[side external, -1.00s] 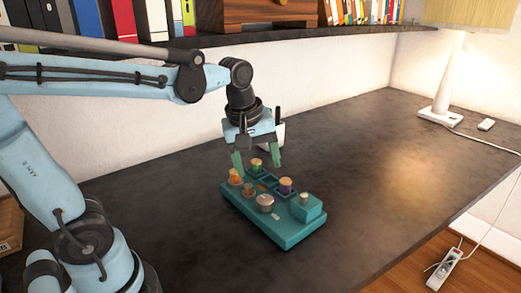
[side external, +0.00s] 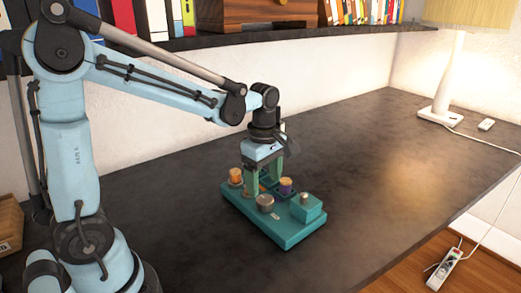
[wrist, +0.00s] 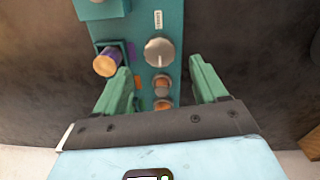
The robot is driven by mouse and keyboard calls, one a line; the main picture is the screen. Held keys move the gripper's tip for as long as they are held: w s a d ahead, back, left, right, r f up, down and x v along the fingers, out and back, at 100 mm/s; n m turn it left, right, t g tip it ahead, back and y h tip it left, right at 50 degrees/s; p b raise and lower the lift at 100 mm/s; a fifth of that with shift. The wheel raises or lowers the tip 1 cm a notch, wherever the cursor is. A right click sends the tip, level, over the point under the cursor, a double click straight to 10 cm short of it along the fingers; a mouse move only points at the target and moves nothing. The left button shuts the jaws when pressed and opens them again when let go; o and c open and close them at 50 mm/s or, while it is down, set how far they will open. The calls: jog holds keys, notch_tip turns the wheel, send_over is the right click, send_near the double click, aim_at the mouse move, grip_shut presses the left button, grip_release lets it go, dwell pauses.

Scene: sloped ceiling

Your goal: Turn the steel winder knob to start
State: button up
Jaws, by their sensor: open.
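A teal control box (side external: 290,240) stands on the dark desk. A round silver-grey steel knob (side external: 265,203) sits on its near side; in the wrist view the knob (wrist: 159,52) shows a pale pointer line, with a small white label (wrist: 158,19) beside it, its text too small to read. My gripper (side external: 264,188) is open, with its green fingers pointing down over the back of the box. In the wrist view the gripper (wrist: 160,70) has its fingertips either side of the box strip, just short of the steel knob, apart from it and holding nothing.
An orange piece (side external: 235,175) and a raised teal block (side external: 308,207) also stand on the box. A lamp (side external: 440,85) is far right; the desk between is clear.

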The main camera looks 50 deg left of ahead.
aim_at(264, 199)
jog(key=shift+f, duration=2.8)
jog(key=c, duration=1.1)
jog(key=shift+o, duration=0.2)
